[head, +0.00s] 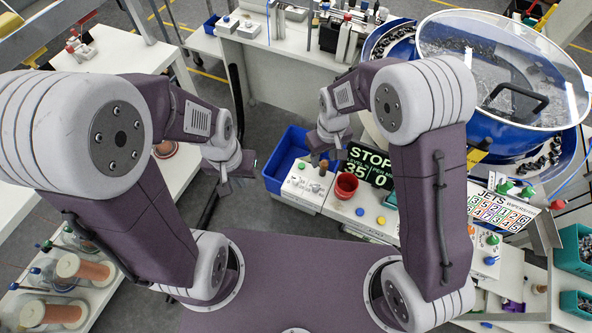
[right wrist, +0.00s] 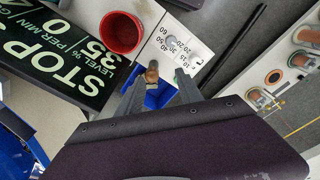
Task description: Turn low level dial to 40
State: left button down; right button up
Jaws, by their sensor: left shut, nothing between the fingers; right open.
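A white dial box (head: 305,187) with printed numbers stands near the middle of the head view. It also shows in the right wrist view (right wrist: 188,58), with numbers such as 20 to 60 around a small pale dial (right wrist: 171,43). A brown knob (head: 323,168) stands up at the box's edge. My right gripper (head: 325,157) is open above it. In the right wrist view the brown knob (right wrist: 152,72) appears between the open fingers (right wrist: 158,85); contact cannot be told. The dial's setting is too small to read. My left gripper (head: 228,183) is shut and empty, left of the box.
A red cup (head: 346,186) stands right of the dial box. Behind it is a black display (head: 370,166) reading STOP, 35 and 0. A blue bin (head: 286,160) lies behind the box. A large blue bowl with a clear lid (head: 500,65) fills the upper right.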

aim_at(316, 186)
jog(key=shift+n, duration=0.6)
jog(key=s, duration=0.1)
jog(key=s+f, duration=0.1)
jog(key=s, duration=0.1)
jog(key=s+f, duration=0.1)
jog(key=s, duration=0.1)
jog(key=shift+f, duration=0.15)
jog(key=shift+g, duration=0.3)
jog(key=f, duration=0.2)
jog(key=a+f+p, duration=0.1)
jog(key=f, duration=0.2)
jog(key=w+f, duration=0.1)
jog(key=f, duration=0.2)
jog(key=shift+a+p, duration=0.2)
jog(key=shift+p, duration=0.15)
jog(key=shift+s+d+f, duration=0.15)
jog(key=shift+d+f, duration=0.15)
jog(key=shift+f, duration=0.05)
jog(key=shift+a, duration=0.2)
jog(key=c, duration=0.9)
pick_arm(q)
jog(key=d+r, duration=0.1)
jog(key=s+r, duration=0.1)
jog(key=shift+d+r, duration=0.35)
jog(key=shift+d, duration=0.05)
pick_arm(e)
grip_shut()
